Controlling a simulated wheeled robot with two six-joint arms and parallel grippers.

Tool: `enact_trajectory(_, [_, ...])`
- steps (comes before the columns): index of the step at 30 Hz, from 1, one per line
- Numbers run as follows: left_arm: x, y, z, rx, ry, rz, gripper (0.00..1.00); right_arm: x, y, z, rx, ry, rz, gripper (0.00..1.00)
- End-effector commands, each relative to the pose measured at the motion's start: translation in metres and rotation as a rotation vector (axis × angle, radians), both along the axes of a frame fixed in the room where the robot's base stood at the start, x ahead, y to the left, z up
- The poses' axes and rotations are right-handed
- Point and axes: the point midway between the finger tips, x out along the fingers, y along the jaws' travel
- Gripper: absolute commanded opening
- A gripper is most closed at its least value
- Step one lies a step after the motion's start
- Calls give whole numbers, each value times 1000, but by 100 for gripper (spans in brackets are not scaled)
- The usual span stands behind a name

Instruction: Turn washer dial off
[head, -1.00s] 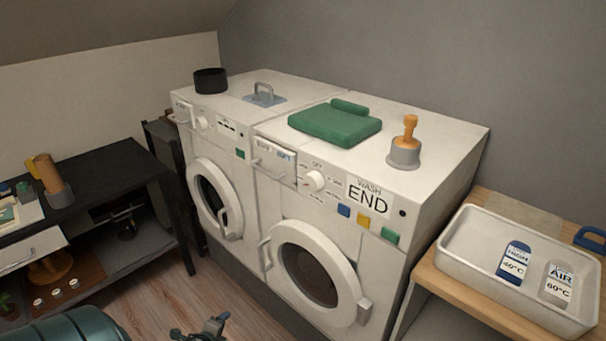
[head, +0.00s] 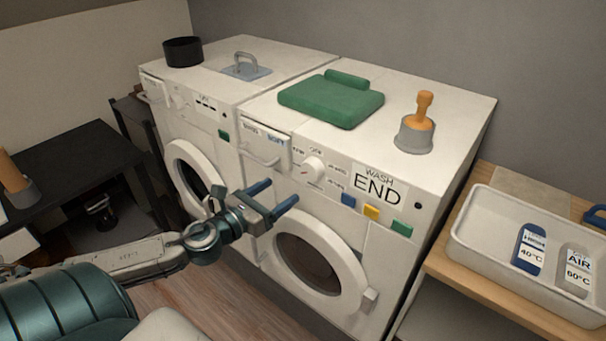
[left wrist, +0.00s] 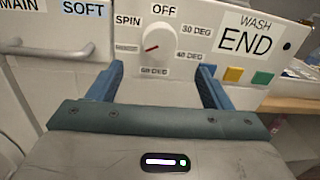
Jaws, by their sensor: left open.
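The washer (head: 330,211) is the right one of two white machines, with a round door and a panel that reads WASH END. Its white dial (head: 313,170) sits on the panel, with OFF above it. In the left wrist view the dial (left wrist: 157,38) has a red pointer line that slants down and left, away from OFF, toward the lower left labels. My left gripper (head: 273,196) is open and empty, in front of the panel, below and left of the dial. Its blue fingers (left wrist: 160,78) stand apart below the dial and do not touch it. My right gripper is not in view.
A drawer handle (head: 262,157) is left of the dial, and blue, yellow and green buttons (head: 371,211) are right. A white tray (head: 470,262) stands on the right.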

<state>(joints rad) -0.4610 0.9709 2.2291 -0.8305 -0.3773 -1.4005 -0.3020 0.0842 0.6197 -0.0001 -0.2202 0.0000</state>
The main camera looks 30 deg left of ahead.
Motion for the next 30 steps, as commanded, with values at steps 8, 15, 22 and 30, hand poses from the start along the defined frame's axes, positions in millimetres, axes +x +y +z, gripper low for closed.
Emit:
enact_trajectory(8, [22,-3,1,-8,-6,1,73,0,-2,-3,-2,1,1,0])
enact_trajectory(15, [38,-7,2,-11,-8,-4,73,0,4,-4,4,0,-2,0])
enact_trajectory(22, [56,-9,1,-12,-6,1,73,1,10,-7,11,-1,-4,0])
enact_trajectory(30, [77,-13,1,-12,-6,0,73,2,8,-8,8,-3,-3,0])
